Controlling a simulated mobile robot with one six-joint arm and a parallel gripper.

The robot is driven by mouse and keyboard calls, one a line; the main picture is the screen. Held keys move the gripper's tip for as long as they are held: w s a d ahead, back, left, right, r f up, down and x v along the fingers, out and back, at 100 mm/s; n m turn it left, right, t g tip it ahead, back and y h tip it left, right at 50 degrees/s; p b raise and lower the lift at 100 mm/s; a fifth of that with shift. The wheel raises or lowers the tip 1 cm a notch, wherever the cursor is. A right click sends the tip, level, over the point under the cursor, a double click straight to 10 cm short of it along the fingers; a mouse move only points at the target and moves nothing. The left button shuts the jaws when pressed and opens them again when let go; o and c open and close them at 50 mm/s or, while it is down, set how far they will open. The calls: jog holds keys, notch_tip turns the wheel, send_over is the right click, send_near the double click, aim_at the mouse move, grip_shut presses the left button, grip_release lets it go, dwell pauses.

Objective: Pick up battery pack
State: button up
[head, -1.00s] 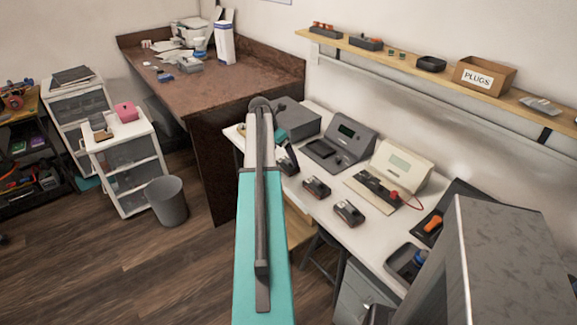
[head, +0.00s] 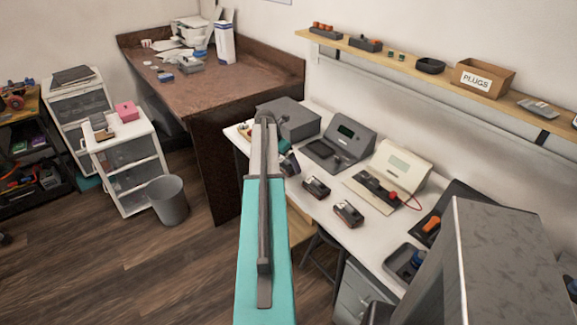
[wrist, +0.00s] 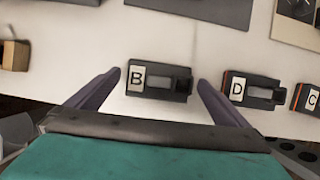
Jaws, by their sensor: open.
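A black battery pack labelled B (wrist: 158,80) lies on the white bench in the wrist view, centred between the fingertips of my gripper (wrist: 159,77). My gripper is open, with one finger at each side of pack B and a small gap showing on both sides. Pack D (wrist: 250,90) lies to its right, outside the right finger. Pack C (wrist: 309,98) is cut off at the right edge. In the head view my gripper (head: 289,164) is partly behind my arm and hides pack B. Two packs show to its right, a nearer one (head: 347,213) and a farther one (head: 316,187).
A grey device with a screen (head: 343,143) and a cream device (head: 395,165) with a red knob stand behind the packs. A grey box (head: 290,117) stands at the bench's far end. A small wooden block (wrist: 14,55) lies left of pack B.

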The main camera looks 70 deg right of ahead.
aim_at(286, 166)
dwell(0.4)
jog(key=c, duration=1)
jog(key=shift+c, duration=0.2)
jog(key=shift+r, duration=0.15)
jog(key=shift+r+b, duration=0.45)
jog(key=shift+r, duration=0.6)
jog(key=shift+a+r, duration=0.35)
jog(key=shift+r, duration=0.25)
jog(key=s+a+r+b, duration=0.1)
jog(key=a+b, duration=0.2)
jog(key=a, duration=1.2)
jog(key=shift+r, duration=0.25)
jog(key=shift+a+r+p, duration=0.1)
jog(key=shift+r+p, duration=0.5)
jog(key=shift+p, duration=0.15)
